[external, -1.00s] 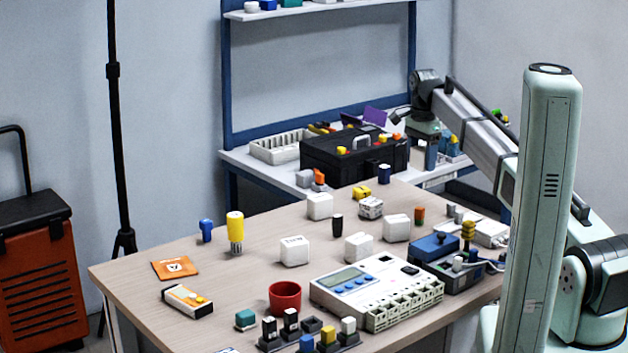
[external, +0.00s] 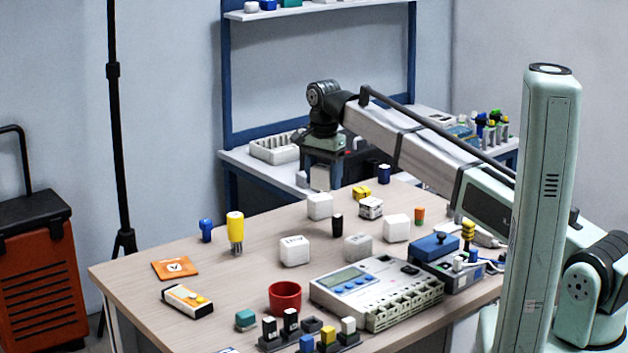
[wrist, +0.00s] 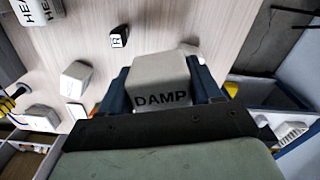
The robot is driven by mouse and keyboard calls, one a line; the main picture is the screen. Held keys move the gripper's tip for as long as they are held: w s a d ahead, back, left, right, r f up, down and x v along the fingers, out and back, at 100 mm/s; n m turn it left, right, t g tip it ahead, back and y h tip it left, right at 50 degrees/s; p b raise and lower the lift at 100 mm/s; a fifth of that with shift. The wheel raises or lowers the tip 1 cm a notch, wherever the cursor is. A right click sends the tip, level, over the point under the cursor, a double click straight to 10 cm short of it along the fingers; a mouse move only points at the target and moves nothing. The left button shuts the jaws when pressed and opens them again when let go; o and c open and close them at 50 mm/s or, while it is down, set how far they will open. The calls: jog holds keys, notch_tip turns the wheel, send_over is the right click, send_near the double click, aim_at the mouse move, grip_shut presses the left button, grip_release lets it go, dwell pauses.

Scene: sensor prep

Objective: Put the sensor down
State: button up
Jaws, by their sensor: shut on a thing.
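The sensor is a white block with DAMP printed on its side (wrist: 160,88). My gripper (wrist: 163,75) is shut on it, with a dark blue finger on each side in the wrist view. In the external view, my gripper (external: 322,168) points down above the back edge of the wooden table (external: 225,285), with the pale sensor (external: 320,179) between its fingers. Whether the sensor touches the table cannot be told.
Several white blocks stand on the table, including ones at its back (external: 319,206) and middle (external: 294,251). A yellow block (external: 361,192) and a dark blue cylinder (external: 384,173) stand right of my gripper. A meter box (external: 350,280) and red cup (external: 285,297) are nearer the front.

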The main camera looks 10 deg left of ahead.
jog(key=s+a+n, duration=0.1)
jog(key=s+a, duration=0.4)
jog(key=s, duration=0.3)
jog(key=s+a+n, duration=0.2)
jog(key=s+a, duration=0.4)
jog(key=s, duration=0.2)
jog(key=m, duration=0.6)
send_over(251, 278)
jog(key=shift+f, duration=5)
jog(key=shift+f, duration=0.1)
jog(key=o, duration=1.1)
